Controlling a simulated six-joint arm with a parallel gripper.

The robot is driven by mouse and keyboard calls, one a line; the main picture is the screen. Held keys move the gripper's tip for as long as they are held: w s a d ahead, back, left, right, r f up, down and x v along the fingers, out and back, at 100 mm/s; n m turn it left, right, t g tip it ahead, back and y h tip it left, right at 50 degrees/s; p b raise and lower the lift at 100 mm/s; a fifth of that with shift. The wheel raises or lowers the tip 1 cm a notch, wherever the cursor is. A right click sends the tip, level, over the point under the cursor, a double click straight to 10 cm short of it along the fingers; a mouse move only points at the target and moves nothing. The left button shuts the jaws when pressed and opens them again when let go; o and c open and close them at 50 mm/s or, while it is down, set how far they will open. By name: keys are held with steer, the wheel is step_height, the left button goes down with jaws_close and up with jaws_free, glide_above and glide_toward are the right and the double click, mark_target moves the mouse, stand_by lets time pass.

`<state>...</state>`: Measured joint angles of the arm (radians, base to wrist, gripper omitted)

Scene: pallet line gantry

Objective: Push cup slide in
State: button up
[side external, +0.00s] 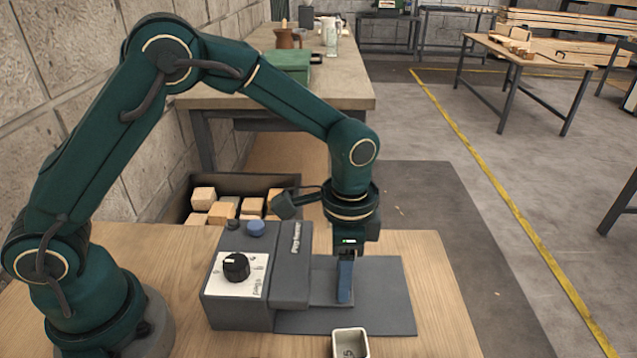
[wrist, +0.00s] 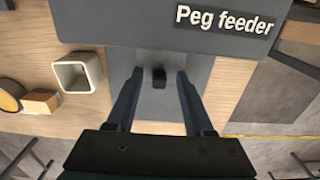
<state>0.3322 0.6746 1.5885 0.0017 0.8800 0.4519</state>
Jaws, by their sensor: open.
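The peg feeder (side external: 290,265) is a dark grey box lettered "Peg feeder"; its front edge also shows in the wrist view (wrist: 150,25). A grey slide (wrist: 158,108) sticks out from under that edge, with a small black knob or peg (wrist: 158,78) on it. In the side view the slide (side external: 324,284) is partly behind my fingers. My gripper (side external: 345,298) points down just in front of the feeder, low over the slide. In the wrist view my gripper (wrist: 159,73) is open, one finger on each side of the black piece, with gaps visible. Finger contact with the slide is unclear.
A small square cup (side external: 350,343) stands on the wooden table near the front edge; it also shows in the wrist view (wrist: 78,73). A dark grey mat (side external: 388,300) lies under the slide. A bin of wooden blocks (side external: 178,208) stands behind the feeder.

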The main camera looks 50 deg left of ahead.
steer(key=shift+r, duration=2.55)
steer(key=shift+w+a+r, duration=0.1)
steer(key=shift+r, duration=0.1)
step_height(320, 180, up, 6)
steer(key=n+t, duration=0.1)
steer(key=t, duration=0.1)
glide_above(332, 276)
steer(key=s+a+r+n+t, duration=0.2)
steer(key=s+a+r+n, duration=0.1)
steer(key=s+a+r, duration=0.25)
steer(key=s+a+f+n+t, duration=0.1)
steer(key=s+a+f+n, duration=0.1)
steer(key=s+n, duration=0.3)
steer(key=s+f, duration=0.1)
steer(key=s, duration=0.2)
steer(key=shift+s+t, duration=0.15)
steer(key=shift+t, duration=0.15)
